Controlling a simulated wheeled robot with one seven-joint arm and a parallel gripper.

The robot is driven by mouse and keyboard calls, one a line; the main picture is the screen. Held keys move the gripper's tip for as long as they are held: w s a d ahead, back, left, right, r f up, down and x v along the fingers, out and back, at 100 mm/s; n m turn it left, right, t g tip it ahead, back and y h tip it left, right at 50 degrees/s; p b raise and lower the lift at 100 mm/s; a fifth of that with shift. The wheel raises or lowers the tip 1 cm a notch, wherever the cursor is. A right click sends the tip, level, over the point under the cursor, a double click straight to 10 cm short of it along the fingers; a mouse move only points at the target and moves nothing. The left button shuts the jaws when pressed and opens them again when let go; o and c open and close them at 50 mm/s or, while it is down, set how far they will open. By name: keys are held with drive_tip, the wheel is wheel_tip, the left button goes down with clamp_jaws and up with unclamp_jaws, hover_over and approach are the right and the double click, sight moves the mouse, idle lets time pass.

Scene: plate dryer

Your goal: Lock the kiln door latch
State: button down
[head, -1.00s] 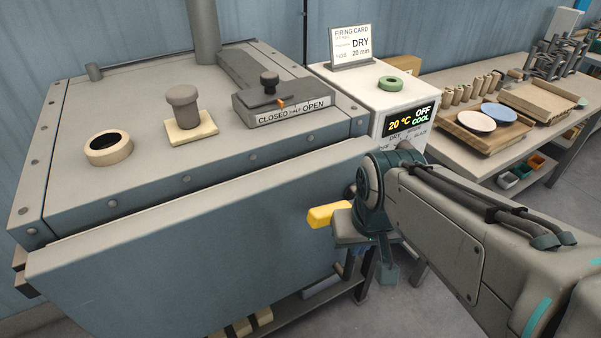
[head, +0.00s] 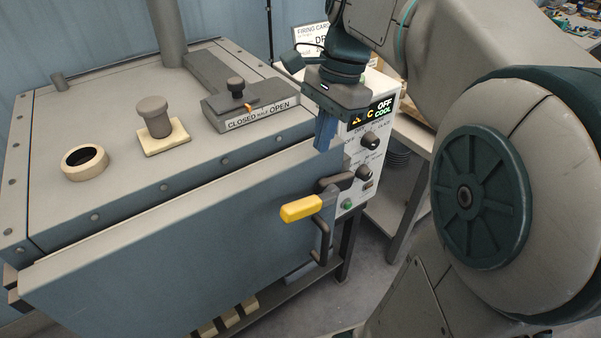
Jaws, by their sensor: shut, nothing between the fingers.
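The kiln door (head: 170,235) is the large blue-grey front panel, and it looks shut or nearly shut against the body. The latch (head: 302,208) has a yellow grip pointing left, on a dark pivot at the door's right side. A dark bar handle (head: 321,240) stands just below and right of it. My gripper (head: 323,140) points down above the latch, over the door's top right edge. Its blue fingers are together and empty, apart from the yellow grip.
The control box (head: 385,107) with display and knobs stands right behind my gripper. On the kiln top are a damper slider (head: 237,88), a plug (head: 153,115) and an open port ring (head: 84,162). A workbench (head: 410,135) is partly hidden by my arm.

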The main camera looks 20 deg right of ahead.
sight(306, 203)
drive_tip(key=x, duration=1.2)
drive_tip(key=shift+f, duration=0.2)
